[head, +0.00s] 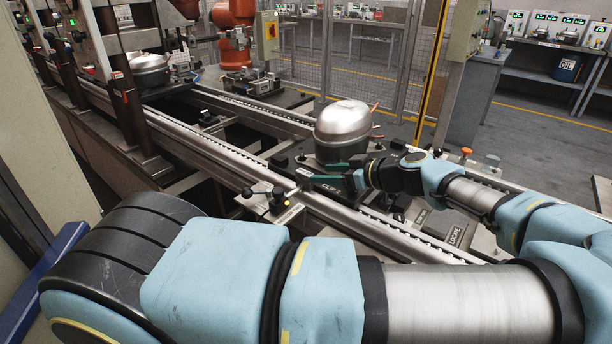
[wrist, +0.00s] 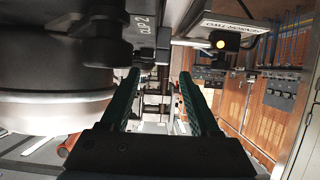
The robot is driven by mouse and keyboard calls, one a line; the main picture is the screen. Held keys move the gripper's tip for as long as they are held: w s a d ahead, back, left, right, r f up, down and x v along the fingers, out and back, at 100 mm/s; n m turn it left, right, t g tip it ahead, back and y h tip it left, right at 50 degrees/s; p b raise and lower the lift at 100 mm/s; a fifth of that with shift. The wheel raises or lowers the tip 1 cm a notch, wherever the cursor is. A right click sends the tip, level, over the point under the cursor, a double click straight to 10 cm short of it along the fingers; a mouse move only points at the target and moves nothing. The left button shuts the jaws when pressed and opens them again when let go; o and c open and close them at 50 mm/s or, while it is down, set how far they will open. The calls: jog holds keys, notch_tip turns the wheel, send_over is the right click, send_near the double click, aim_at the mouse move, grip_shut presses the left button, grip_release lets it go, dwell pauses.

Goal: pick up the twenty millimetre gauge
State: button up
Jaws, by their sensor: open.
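I cannot pick out a twenty millimetre gauge for certain in either view. My gripper (head: 317,175) has two green fingers, held apart, in front of the silver compressor (head: 343,127) in the head view. In the wrist view my gripper (wrist: 159,77) is open, with its fingers pointing away from the camera. I see nothing gripped between them; the space beyond is cluttered with small fixture parts too dim to name. The dark, rounded body with a pale band (wrist: 60,110) fills the left of the wrist view, close beside the left finger.
A black clamp block marked "CLP 2" (wrist: 148,27) is close to the left finger. A sensor with a yellow spot (wrist: 220,44) is ahead on the right; it also shows on the conveyor rail (head: 272,200). A second compressor (head: 150,70) stands further back. A mesh fence (head: 360,60) runs behind.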

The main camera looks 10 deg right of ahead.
aim_at(309, 174)
jog(key=p+x, duration=0.3)
jog(key=x, duration=0.2)
jog(key=shift+a+f, duration=0.2)
jog(key=shift+a, duration=0.1)
jog(key=shift+w+a+f, duration=0.15)
jog(key=shift+w+f, duration=0.1)
grip_shut()
dwell(1.0)
